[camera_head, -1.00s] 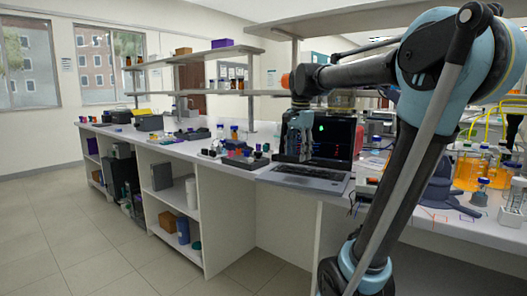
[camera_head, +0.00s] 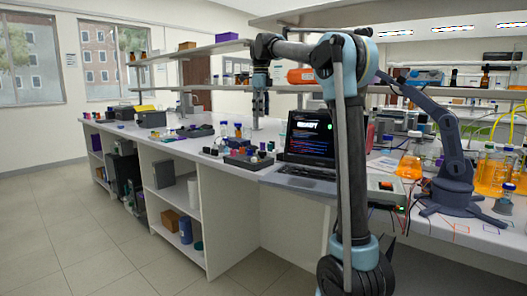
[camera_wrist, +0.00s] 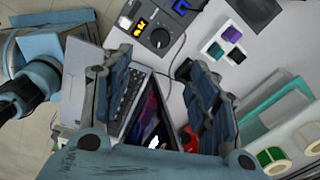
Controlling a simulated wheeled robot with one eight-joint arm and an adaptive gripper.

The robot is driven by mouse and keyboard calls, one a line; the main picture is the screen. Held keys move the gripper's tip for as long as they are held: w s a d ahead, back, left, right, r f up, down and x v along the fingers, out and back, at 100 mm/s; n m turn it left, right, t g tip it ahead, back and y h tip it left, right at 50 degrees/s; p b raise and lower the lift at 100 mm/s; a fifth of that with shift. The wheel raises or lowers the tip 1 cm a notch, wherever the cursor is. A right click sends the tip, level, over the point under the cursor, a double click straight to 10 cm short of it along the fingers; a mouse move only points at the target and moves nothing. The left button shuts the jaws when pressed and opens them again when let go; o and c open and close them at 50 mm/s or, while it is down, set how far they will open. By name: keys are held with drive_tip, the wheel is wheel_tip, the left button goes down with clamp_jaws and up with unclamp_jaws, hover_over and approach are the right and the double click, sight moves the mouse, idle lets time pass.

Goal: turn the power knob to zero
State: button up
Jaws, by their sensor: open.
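A power supply box with lit orange digits (camera_wrist: 125,31) shows at the top of the wrist view. Its round dark power knob (camera_wrist: 160,38) sits beside the digits; its exact setting is too small to read. In the head view a small box with a red display (camera_head: 386,186), likely the same unit, stands right of the laptop; its knob cannot be made out. My gripper (camera_head: 260,103) hangs above the bench behind the laptop, away from the box. In the wrist view my gripper (camera_wrist: 154,68) is open and empty, its fingers apart, with the knob beyond the tips.
An open laptop (camera_head: 305,170) stands on the bench, also between my fingers in the wrist view (camera_wrist: 130,92). A dark blue bench arm (camera_head: 452,165) and orange-filled bottles (camera_head: 491,172) stand at right. A shelf (camera_head: 205,48) runs above the bench. Floor at left is clear.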

sight(262, 154)
drive_tip(key=f, duration=1.7)
drive_tip(key=shift+d+f, duration=0.1)
drive_tip(key=shift+d, duration=0.15)
drive_tip(key=shift+w, duration=0.1)
drive_tip(key=c, duration=1.1)
